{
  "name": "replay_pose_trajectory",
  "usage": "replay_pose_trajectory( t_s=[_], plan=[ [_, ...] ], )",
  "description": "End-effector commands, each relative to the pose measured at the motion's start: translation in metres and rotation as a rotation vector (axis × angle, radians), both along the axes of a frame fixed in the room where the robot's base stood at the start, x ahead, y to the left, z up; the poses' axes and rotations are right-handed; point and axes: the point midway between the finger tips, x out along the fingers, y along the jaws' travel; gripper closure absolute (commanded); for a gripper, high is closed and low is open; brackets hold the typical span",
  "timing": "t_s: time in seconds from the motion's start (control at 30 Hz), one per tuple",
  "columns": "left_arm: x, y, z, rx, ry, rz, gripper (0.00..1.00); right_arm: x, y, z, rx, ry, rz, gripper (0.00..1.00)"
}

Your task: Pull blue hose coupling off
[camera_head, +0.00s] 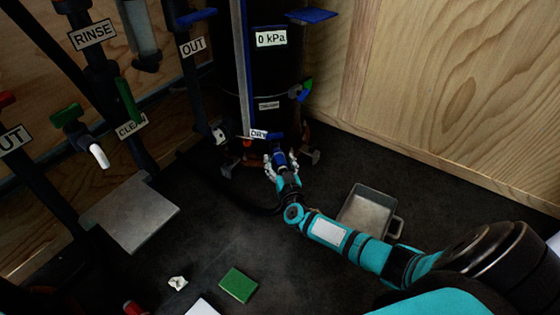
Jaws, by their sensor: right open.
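The blue hose coupling (279,157) is low at the front of the black filter tank (270,75), just under the "DRY" label (259,134). My right gripper (280,164) reaches in from the lower right. It is open, with its fingers on either side of the blue coupling. I cannot tell whether the fingers touch it. A dark hose (240,204) runs across the floor to the left of the gripper. Where the hose meets the coupling is hidden by my gripper. My left gripper is not in view.
A grey metal tray (368,211) lies on the dark floor near my right arm. A green block (238,285) and a crumpled white piece (178,283) lie in front. Black pipes with a green-handled valve (68,115) stand at left. Wooden walls (460,100) close in the right.

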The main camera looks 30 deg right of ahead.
Motion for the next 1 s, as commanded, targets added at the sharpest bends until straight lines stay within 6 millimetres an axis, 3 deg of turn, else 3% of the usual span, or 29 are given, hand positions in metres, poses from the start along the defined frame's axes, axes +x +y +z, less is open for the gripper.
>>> replay_pose_trajectory(
  t_s=[0.83, 1.0],
  plan=[
    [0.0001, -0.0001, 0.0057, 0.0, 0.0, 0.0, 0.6, 0.0001, 0.0, 0.0001, -0.001, 0.0, 0.001, 0.37],
    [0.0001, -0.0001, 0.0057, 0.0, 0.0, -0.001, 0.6, 0.0001, 0.0, 0.0001, 0.0, 0.0, 0.001, 0.56]
  ],
)
